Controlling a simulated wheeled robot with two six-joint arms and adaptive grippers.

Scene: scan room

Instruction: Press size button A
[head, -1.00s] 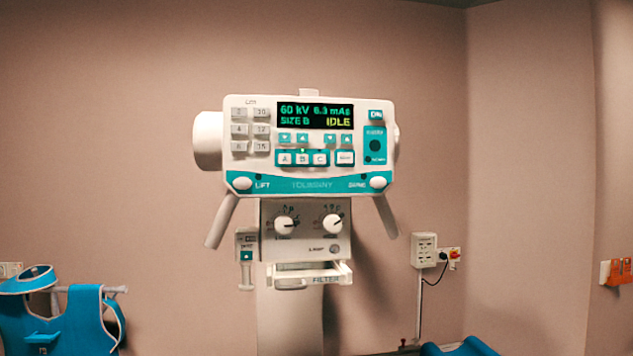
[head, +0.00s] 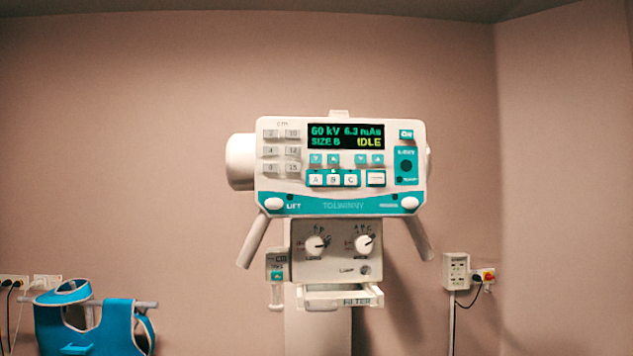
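The size button A (head: 316,180) is a small white key at the left of a row of three, beside B (head: 333,180) and C (head: 350,180), on the white and teal control panel (head: 290,206) of the scan unit. The display (head: 345,136) above reads 60 kV, 6.3 mAs, SIZE B, IDLE. A small light shows just above button B. Neither of my grippers is in the head view, and nothing covers the buttons.
Two angled handles (head: 253,240) hang below the panel, with knobs (head: 316,245) and a filter tray (head: 340,300) between. A blue apron (head: 95,320) hangs at lower left. A wall socket box (head: 456,270) is at right. The space before the panel looks clear.

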